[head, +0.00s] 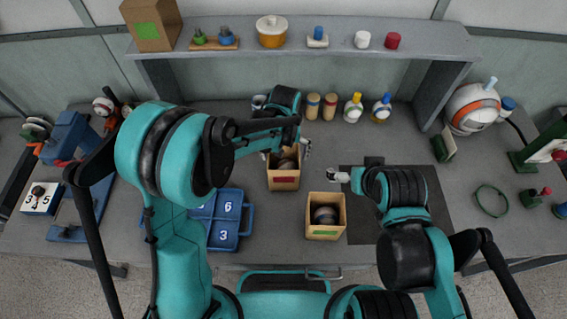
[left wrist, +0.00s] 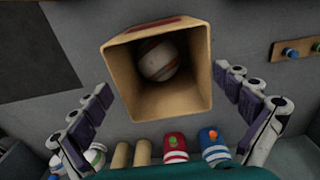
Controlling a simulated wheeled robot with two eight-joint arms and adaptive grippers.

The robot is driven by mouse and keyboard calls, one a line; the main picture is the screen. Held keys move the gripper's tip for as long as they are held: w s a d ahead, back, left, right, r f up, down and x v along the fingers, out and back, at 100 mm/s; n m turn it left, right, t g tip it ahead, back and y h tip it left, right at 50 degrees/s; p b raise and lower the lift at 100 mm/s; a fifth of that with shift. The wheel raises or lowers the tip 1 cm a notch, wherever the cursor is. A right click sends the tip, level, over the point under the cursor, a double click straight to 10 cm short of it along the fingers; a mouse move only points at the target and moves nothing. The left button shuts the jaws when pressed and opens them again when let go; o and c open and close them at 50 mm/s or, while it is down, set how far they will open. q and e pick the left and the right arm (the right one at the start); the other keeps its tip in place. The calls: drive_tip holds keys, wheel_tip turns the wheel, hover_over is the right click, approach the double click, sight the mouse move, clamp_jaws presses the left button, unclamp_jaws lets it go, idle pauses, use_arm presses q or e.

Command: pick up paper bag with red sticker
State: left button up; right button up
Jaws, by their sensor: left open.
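The paper bag with the red sticker (head: 284,184) stands open-topped on the table near the middle, with a ball (head: 287,164) inside. My left gripper (head: 286,151) is over the bag's far side, partly hiding its top. In the left wrist view the bag (left wrist: 178,98) lies between the spread fingers of the left gripper (left wrist: 161,84), with visible gaps on both sides. The ball (left wrist: 157,62), white with reddish bands, shows inside, and the red sticker (left wrist: 152,25) shows at the top edge. My right gripper (head: 333,175) is to the right of the bag; its finger opening is unclear.
A second bag with a green sticker (head: 323,233) stands close in front right, also holding a ball. A blue numbered case (head: 222,232) lies front left. Several bottles and cylinders (head: 330,106) stand behind. A shelf (head: 350,40) spans the back.

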sight(284, 167)
use_arm(q)
wheel_tip(284, 167, down, 7)
drive_tip(key=shift+w+a+f+b, duration=0.1)
drive_tip(key=shift+a+b, duration=0.05)
drive_tip(key=shift+b, duration=0.9)
drive_tip(key=c, duration=0.9)
